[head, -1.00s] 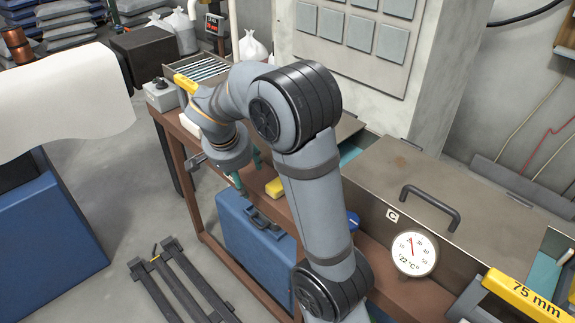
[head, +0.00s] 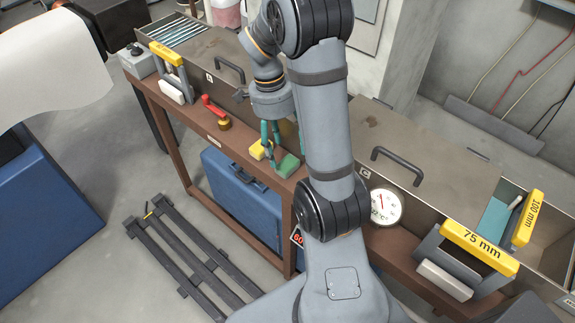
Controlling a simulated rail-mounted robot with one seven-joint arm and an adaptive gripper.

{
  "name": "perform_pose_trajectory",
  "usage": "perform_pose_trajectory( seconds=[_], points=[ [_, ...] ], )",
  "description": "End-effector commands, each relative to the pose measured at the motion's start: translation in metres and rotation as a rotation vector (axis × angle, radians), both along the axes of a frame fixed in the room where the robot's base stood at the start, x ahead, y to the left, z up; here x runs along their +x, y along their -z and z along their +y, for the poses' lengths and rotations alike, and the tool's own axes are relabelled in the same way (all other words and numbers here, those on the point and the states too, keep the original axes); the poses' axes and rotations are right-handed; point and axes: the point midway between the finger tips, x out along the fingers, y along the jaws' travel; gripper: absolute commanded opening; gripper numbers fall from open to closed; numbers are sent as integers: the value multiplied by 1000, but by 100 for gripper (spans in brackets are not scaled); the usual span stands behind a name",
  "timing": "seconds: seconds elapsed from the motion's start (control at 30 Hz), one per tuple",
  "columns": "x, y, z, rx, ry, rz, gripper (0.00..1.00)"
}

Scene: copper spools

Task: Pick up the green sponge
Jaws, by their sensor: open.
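The green sponge (head: 289,166) lies near the front edge of the brown bench, left of my upright arm link. My gripper (head: 273,153) points down with its teal fingers open. The fingertips are just left of the green sponge, between it and a yellow block (head: 257,150). They look low, close to the bench top. I cannot tell whether a finger touches either one. Part of the sponge is close behind my arm link in this view.
The brown bench (head: 205,137) holds a red-handled item (head: 214,108), a dial gauge (head: 385,206) and metal cases with handles. A yellow-labelled 75 mm holder (head: 478,249) stands at the right. A blue case (head: 237,190) sits under the bench, and a dark slatted rack (head: 190,255) lies on the floor.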

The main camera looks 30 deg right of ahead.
Motion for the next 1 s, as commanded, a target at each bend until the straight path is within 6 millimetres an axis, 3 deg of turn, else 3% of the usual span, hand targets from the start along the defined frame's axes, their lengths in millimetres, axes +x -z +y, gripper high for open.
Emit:
perform_pose_trajectory(
  seconds=[0.3, 0.57, 1.0],
  points=[
    [-9, 41, -1, 1, -2, 4, 64],
    [-9, 44, -2, 0, -1, -1, 64],
    [-9, 44, -2, -1, -2, -1, 38]
  ],
)
